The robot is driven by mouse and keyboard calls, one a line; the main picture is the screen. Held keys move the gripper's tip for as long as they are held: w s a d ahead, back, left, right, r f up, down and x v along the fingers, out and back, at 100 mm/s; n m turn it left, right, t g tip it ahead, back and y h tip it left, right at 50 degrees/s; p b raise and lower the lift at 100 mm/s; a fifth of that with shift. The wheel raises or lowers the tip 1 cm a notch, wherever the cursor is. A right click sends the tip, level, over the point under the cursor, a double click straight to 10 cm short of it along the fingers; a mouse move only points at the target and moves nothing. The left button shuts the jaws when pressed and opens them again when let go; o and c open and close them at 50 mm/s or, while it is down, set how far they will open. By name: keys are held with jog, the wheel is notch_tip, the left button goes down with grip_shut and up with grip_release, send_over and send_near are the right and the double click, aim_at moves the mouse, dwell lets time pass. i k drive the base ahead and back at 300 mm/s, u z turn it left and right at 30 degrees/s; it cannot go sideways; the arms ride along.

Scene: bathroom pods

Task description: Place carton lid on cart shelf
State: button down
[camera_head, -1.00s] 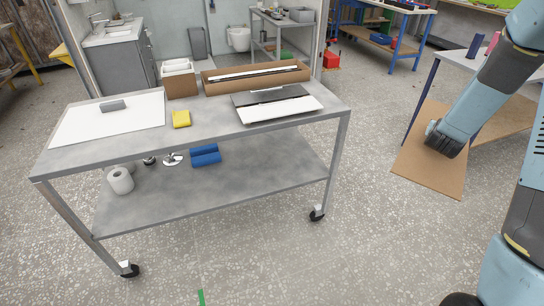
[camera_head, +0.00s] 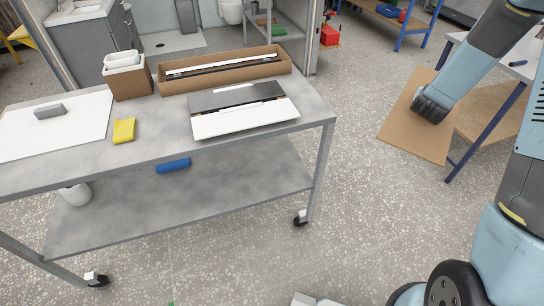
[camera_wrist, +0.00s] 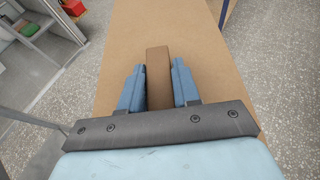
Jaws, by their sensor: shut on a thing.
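The carton lid is a flat brown cardboard panel (camera_head: 418,128), held off the floor at the right in the head view. In the wrist view the lid (camera_wrist: 190,40) runs away from my gripper (camera_wrist: 158,88), whose blue fingers are shut on a brown raised block on it. In the head view my arm's end hides the grip itself. The grey metal cart (camera_head: 235,145) stands at the left and centre, apart from the lid. Its lower shelf (camera_head: 215,198) is mostly bare, with a blue roll (camera_head: 173,166) and a white roll (camera_head: 76,194) toward the left and back.
The cart top holds a white panel (camera_head: 55,125), a yellow sponge (camera_head: 124,130), a small carton (camera_head: 128,78), a long open carton (camera_head: 225,70) and a black-and-white item (camera_head: 240,108). A blue-legged table (camera_head: 490,118) stands close behind the lid. Speckled floor is clear between cart and lid.

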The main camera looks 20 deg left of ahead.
aim_at(249, 178)
jog(key=u, duration=0.1)
jog(key=i, duration=0.6)
jog(key=u, duration=0.8)
